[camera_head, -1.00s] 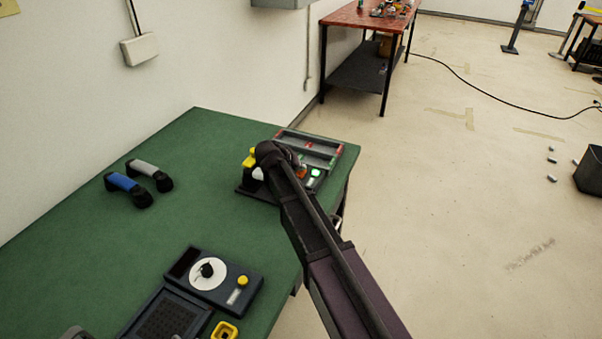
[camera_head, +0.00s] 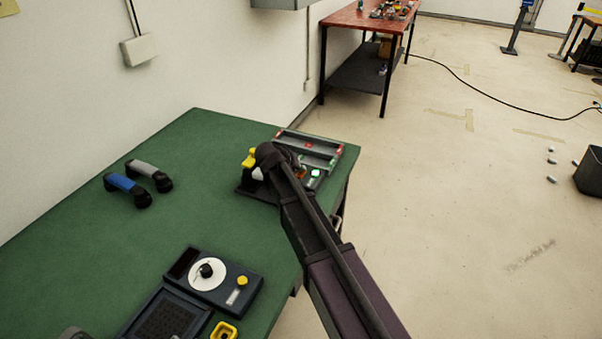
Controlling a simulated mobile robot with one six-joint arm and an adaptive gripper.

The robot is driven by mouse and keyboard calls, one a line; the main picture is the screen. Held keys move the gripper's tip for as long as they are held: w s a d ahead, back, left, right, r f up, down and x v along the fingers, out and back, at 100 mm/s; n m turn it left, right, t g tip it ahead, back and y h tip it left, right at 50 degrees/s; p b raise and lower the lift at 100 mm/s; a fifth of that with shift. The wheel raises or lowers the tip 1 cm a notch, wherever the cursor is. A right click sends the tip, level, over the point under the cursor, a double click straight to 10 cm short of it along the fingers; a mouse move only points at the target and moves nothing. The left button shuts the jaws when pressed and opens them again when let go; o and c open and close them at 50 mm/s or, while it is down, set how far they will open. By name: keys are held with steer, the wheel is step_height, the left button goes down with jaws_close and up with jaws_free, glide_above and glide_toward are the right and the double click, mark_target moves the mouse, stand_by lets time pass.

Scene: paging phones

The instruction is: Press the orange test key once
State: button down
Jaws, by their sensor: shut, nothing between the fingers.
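A small dark key unit (camera_head: 246,190) stands near the far right edge of the green table. A little orange (camera_head: 301,173), which may be the orange test key, shows just right of my arm's dark end. A lit green-white key (camera_head: 316,173) is beside it. The dark end of my arm, with my gripper (camera_head: 272,158), is over the unit and covers much of it. The fingertips are hidden, so I cannot tell whether they touch a key. My gripper is shut and holds nothing visible.
A grey tray (camera_head: 330,148) with red and green marks lies behind the unit. Blue (camera_head: 121,183) and grey (camera_head: 143,169) handsets lie at left. The table (camera_head: 195,210) is clear between.

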steer(key=shift+s+d+f+b, duration=0.2)
steer(key=shift+s+f+b, duration=0.2)
steer(key=shift+b, duration=0.1)
stand_by(0.9)
steer(key=shift+w+r, duration=0.1)
steer(key=shift+r, duration=0.1)
steer(key=shift+w+a+r+p, duration=0.25)
steer(key=shift+w+r+p, duration=0.25)
steer(key=shift+p, duration=0.4)
steer(key=shift+r+p, duration=2.55)
steer(key=shift+r, duration=0.05)
steer(key=s+d+m+g+y+p, duration=0.1)
steer(key=s+d+g+y+p, duration=0.4)
steer(key=s+d, duration=1.8)
steer(key=s+g, duration=0.2)
steer(key=shift+s+f+y, duration=0.3)
steer(key=shift+s+f, duration=0.05)
steer(key=shift+s, duration=0.05)
